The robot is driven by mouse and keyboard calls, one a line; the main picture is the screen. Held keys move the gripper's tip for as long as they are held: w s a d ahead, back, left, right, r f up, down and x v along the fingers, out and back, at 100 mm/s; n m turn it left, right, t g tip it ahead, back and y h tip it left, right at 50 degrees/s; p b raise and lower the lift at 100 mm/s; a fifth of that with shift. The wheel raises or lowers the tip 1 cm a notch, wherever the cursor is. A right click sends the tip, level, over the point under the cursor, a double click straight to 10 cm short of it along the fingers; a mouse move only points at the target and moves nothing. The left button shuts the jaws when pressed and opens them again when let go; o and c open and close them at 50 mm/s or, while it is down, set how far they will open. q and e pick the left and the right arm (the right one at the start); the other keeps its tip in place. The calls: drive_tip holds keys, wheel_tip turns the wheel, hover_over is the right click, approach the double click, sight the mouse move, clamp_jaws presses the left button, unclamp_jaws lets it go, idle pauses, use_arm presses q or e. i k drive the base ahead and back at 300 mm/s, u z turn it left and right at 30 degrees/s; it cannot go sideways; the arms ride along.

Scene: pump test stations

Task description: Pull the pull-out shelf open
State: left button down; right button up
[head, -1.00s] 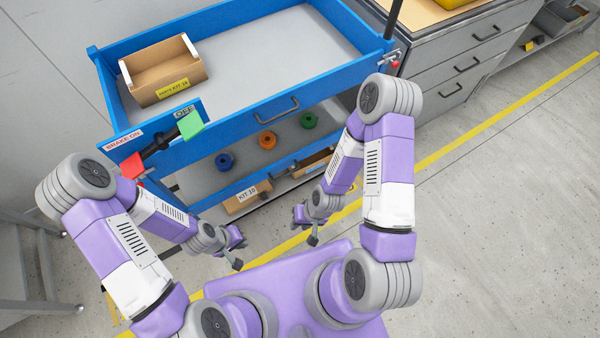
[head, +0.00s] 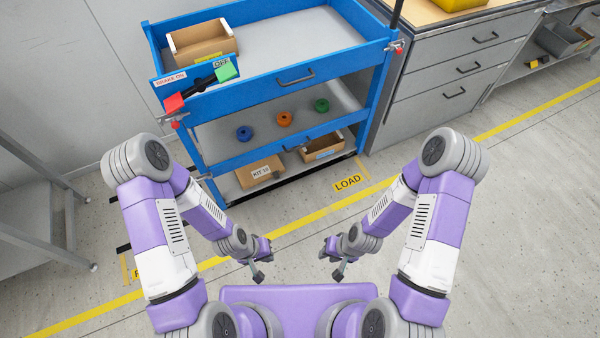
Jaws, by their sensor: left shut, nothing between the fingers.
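A blue cart (head: 218,105) stands ahead of me with a top tray and shelves below. The middle shelf (head: 318,128) has a blue front rail with a dark handle (head: 300,142). It carries a blue (head: 244,133), an orange (head: 285,118) and a green part (head: 321,105). The top tray front has another handle (head: 295,77). The middle shelf looks in line with the cart frame. My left gripper (head: 263,262) is shut and empty, over the floor before the cart. My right gripper (head: 333,262) is also over the floor, apart from the cart; its jaw opening is unclear.
Boxes (head: 259,172) lie on the bottom shelf. A grey drawer cabinet (head: 430,107) stands right. A metal frame (head: 35,160) stands left. Floor ahead is clear.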

sight(223, 152)
drive_tip(key=z, duration=0.45)
drive_tip(key=k, duration=0.15)
drive_tip(key=u, duration=1.1)
drive_tip(key=i, duration=0.9)
